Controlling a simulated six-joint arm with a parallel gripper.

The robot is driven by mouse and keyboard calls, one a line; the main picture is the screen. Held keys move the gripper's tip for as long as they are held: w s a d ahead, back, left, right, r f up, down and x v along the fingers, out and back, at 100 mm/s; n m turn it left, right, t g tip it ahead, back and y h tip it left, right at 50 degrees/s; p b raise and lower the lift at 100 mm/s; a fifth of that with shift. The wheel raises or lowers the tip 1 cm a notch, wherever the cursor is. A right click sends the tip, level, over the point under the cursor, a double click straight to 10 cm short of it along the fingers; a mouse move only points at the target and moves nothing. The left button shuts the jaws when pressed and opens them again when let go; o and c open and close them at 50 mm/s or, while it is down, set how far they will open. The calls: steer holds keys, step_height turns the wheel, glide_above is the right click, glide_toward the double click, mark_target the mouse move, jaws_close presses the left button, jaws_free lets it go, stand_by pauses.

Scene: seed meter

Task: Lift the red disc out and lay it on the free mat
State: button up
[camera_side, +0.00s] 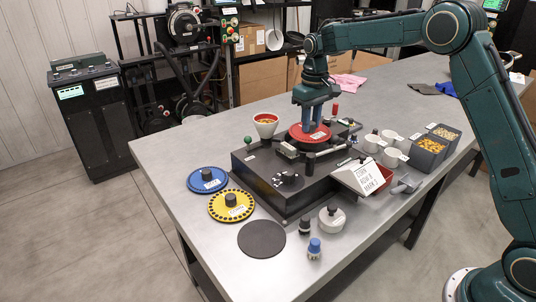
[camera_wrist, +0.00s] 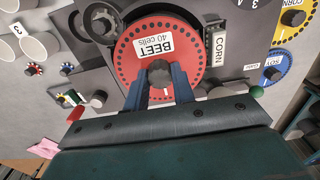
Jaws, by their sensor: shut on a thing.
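The red disc (camera_side: 297,133) sits in the black seed meter (camera_side: 262,178), with my gripper (camera_side: 312,124) directly above it. In the wrist view the red disc (camera_wrist: 138,62) has a ring of holes and a label reading "BEET 40 cells". My gripper (camera_wrist: 159,76) is shut on the dark knob (camera_wrist: 158,73) at the disc's middle. The disc looks level; I cannot tell whether it is clear of its seat. The round black mat (camera_side: 262,239) lies bare on the table at the front left.
A blue disc (camera_side: 207,180) and a yellow disc (camera_side: 231,205) lie left of the meter. A white sign (camera_side: 362,176), small bottles (camera_side: 314,248) and seed bins (camera_side: 428,153) stand to the right and front.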

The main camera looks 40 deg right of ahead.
steer(key=shift+r, duration=1.35)
steer(key=shift+r, duration=0.15)
steer(key=shift+r, duration=1.6)
steer(key=shift+a+r, duration=0.25)
steer(key=shift+r, duration=0.6)
steer(key=s+a, duration=0.6)
steer(key=a, duration=0.7)
steer(key=s+a, duration=0.6)
steer(key=a, duration=0.7)
step_height(320, 180, down, 13)
steer(key=shift+s, duration=0.25)
